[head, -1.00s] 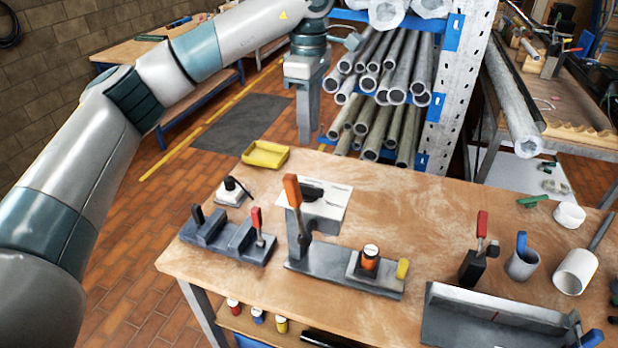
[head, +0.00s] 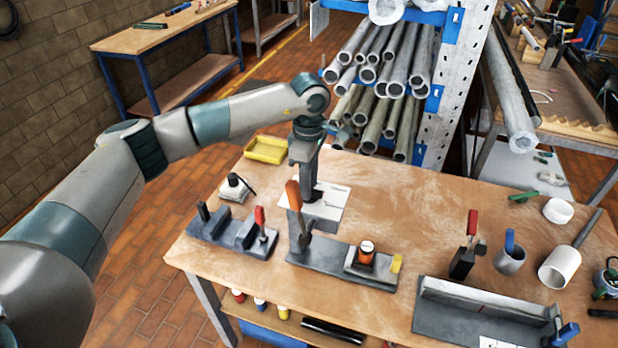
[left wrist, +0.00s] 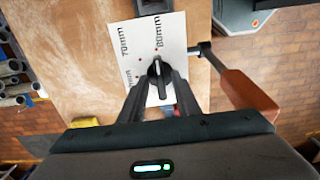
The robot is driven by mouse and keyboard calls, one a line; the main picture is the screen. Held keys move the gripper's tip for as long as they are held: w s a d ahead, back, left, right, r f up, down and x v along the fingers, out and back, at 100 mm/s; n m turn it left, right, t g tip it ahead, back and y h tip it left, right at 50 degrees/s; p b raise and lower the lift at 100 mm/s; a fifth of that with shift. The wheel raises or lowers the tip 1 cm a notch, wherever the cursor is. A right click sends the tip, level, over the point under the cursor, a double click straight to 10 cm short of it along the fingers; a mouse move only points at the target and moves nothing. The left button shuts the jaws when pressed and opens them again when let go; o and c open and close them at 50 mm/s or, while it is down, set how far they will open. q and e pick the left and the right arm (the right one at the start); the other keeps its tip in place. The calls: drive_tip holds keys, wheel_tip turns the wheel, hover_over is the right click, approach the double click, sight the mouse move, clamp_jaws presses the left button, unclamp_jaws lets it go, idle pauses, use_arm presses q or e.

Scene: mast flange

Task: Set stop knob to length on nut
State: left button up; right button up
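The black stop knob (left wrist: 160,78) stands on a white plate (left wrist: 172,32) printed with 70mm, 80mm and a partly hidden mark, with red dots. The knob's white line points up, roughly toward the 80mm dot. The plate (head: 326,208) lies behind the orange-handled clamp in the head view, where my gripper hides the knob. My left gripper (left wrist: 159,84) points down with its fingers apart, one on each side of the knob; contact cannot be made out. It also shows in the head view (head: 306,190). I cannot identify the nut or read a length on it. My right gripper is out of view.
The orange-handled clamp (head: 295,200) stands close beside my gripper; its handle also shows in the left wrist view (left wrist: 248,92). An orange-and-black part (head: 366,252) sits on its base. A yellow tray (head: 266,150) and a block with a red handle (head: 260,218) are nearby.

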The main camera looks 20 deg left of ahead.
use_arm(q)
drive_tip(key=shift+f, duration=0.2)
clamp_jaws()
